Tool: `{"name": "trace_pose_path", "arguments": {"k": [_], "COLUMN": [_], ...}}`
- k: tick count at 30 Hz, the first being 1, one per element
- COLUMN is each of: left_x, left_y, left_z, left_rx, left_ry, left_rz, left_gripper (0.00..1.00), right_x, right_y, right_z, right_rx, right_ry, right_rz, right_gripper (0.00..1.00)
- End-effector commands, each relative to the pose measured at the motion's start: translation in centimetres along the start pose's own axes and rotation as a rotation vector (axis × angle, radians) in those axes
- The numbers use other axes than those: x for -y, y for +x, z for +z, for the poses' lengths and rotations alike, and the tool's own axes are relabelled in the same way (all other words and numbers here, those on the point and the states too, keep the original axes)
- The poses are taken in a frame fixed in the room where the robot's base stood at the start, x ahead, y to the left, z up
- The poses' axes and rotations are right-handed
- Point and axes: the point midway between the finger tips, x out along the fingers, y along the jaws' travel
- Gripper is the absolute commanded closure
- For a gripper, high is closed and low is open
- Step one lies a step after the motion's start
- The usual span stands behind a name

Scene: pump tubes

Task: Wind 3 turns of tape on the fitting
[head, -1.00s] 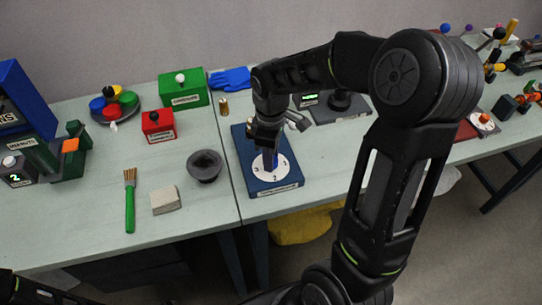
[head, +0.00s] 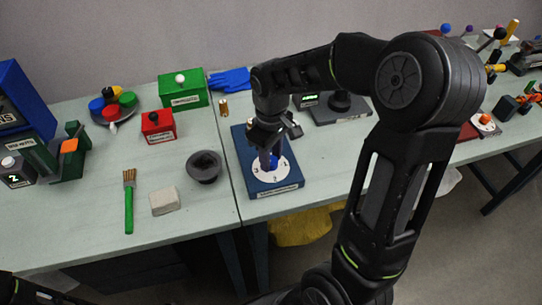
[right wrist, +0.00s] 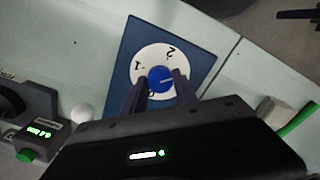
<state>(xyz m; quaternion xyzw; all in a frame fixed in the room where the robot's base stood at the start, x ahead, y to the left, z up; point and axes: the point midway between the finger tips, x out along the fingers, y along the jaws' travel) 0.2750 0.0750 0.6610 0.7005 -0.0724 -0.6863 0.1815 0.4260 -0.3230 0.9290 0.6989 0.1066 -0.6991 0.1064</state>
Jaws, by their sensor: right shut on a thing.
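The blue board (head: 243,168) lies on the bench with a white disc (head: 281,176) numbered around its face. A round blue knob (head: 273,160) stands at the disc's middle; I take it for the fitting. It also shows in the right wrist view (right wrist: 161,79), with a pale line on its top. My right gripper (head: 268,157) points down over the disc, its two fingers on either side of the knob and shut on it. The fingers also show in the right wrist view (right wrist: 160,86). I cannot make out tape on the knob. My left gripper is out of view.
A grey bowl (head: 204,167), a sponge-like block (head: 164,202) and a green-handled brush (head: 129,208) lie left of the board. A small brass piece (head: 223,106) stands behind it. A dark device (head: 340,107) sits behind right. The bench right of the board is clear.

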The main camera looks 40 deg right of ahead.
Motion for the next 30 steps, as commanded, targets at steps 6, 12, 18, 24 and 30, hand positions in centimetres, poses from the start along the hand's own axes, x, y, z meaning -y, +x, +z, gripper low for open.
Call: {"name": "trace_pose_path", "arguments": {"k": [6,12,18,24,30], "left_x": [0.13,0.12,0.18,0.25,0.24], "left_y": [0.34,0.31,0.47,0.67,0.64], "left_z": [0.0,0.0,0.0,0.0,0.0], "left_rx": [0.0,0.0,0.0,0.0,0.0], "left_ry": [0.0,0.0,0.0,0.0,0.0], "left_rz": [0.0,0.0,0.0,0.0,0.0], "left_gripper": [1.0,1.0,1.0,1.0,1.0], "right_x": [-0.01,-0.01,0.0,0.03,0.02], "right_y": [0.01,-0.03,0.03,0.0,-0.03], "right_z": [-0.05,-0.04,-0.05,-0.06,-0.04], "right_rx": [-0.002,-0.001,-0.002,-0.001,-0.001], "right_ry": [0.215,0.228,0.304,0.509,0.527], "right_rz": [0.0,0.0,0.0,0.0,0.0], "right_gripper": [1.0,1.0,1.0,1.0,1.0]}}
